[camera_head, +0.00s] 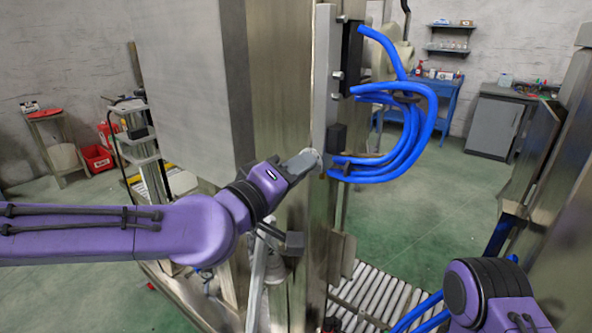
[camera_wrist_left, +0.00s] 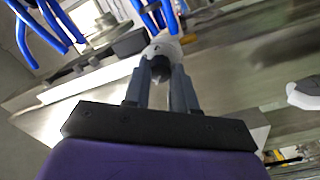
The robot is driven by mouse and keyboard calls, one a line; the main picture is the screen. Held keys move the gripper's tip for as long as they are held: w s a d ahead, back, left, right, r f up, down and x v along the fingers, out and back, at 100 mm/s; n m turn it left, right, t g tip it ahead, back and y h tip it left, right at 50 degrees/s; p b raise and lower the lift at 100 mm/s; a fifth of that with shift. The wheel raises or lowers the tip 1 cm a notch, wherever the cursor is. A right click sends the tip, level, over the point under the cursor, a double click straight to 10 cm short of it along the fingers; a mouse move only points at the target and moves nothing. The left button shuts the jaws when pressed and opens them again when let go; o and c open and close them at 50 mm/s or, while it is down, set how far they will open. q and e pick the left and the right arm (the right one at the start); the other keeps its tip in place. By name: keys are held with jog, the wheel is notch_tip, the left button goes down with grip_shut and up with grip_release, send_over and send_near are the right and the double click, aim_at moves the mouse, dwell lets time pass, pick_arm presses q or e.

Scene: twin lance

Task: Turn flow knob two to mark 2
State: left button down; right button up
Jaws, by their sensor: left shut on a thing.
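My left gripper (camera_head: 304,164) comes in from the left and is shut on a pale grey, rounded flow knob (camera_head: 316,157) at the edge of the upright metal panel. In the left wrist view the two dark fingers (camera_wrist_left: 168,76) close on either side of this knob (camera_wrist_left: 164,46), whose far part shows beyond the fingertips. I cannot make out its number or any marks. A second whitish rounded part (camera_wrist_left: 306,93) shows at the right edge of the wrist view, apart from the gripper. My right gripper is outside the views; only part of my right arm shows at lower right.
Thick blue hoses (camera_head: 410,130) loop out from the panel (camera_head: 325,85), close to the right of the gripper. A large grey cabinet (camera_head: 190,80) stands left of the panel. A roller conveyor (camera_head: 375,297) lies below. Open green floor lies behind.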

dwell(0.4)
pick_arm(q)
jog(key=c, duration=0.9)
grip_release()
jog(key=shift+a, duration=0.1)
jog(key=b+v, duration=0.1)
jog(key=v, duration=0.9)
jog(key=shift+s+a, duration=0.15)
